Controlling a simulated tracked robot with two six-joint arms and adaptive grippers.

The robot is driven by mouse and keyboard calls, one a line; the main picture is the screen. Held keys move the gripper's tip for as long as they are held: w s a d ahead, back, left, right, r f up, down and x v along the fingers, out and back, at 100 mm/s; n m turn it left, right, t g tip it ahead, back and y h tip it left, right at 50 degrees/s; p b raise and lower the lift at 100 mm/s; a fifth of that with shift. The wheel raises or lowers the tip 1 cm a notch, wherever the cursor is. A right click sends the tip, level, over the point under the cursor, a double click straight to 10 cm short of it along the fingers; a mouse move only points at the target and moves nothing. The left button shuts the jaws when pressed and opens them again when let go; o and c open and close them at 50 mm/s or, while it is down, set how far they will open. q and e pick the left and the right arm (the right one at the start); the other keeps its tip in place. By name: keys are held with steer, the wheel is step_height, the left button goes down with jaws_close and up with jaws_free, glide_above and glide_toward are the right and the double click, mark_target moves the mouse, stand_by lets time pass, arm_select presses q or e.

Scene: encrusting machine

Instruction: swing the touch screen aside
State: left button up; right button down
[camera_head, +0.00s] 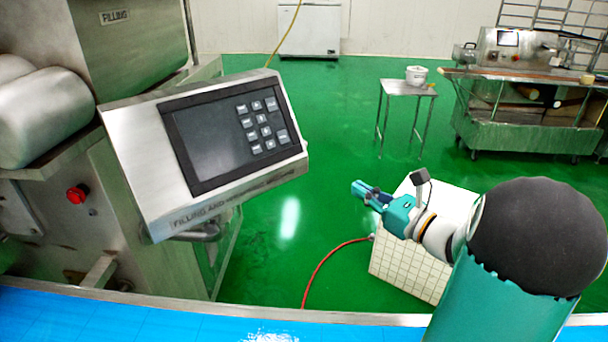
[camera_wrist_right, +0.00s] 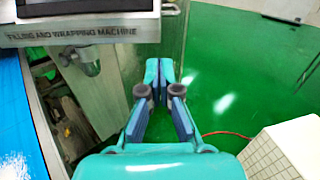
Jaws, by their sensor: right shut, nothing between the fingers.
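The touch screen (camera_head: 218,137) is a dark panel with grey keys in a tilted steel housing, carried on a bracket (camera_head: 203,232) at the side of the machine. Its lower edge, lettered "filling and wrapping machine", shows at the top left of the right wrist view (camera_wrist_right: 85,30). My right gripper (camera_head: 357,188) is to the right of the screen housing and apart from it, pointing left. In the right wrist view its fingertips (camera_wrist_right: 159,68) are together with nothing between them. My left gripper is in neither view.
The steel machine body (camera_head: 150,240) with a red button (camera_head: 77,194) stands at the left. A blue conveyor belt (camera_head: 150,320) runs along the front. A white tiled block (camera_head: 405,262) stands behind my right arm, with a red hose (camera_head: 325,262) beside it. Green floor lies open between screen and gripper.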

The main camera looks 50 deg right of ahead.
steer(key=p, duration=0.2)
glide_toward(307, 162)
steer(key=shift+m, duration=0.3)
steer(key=x, duration=0.7)
steer(key=shift+w+f, duration=0.1)
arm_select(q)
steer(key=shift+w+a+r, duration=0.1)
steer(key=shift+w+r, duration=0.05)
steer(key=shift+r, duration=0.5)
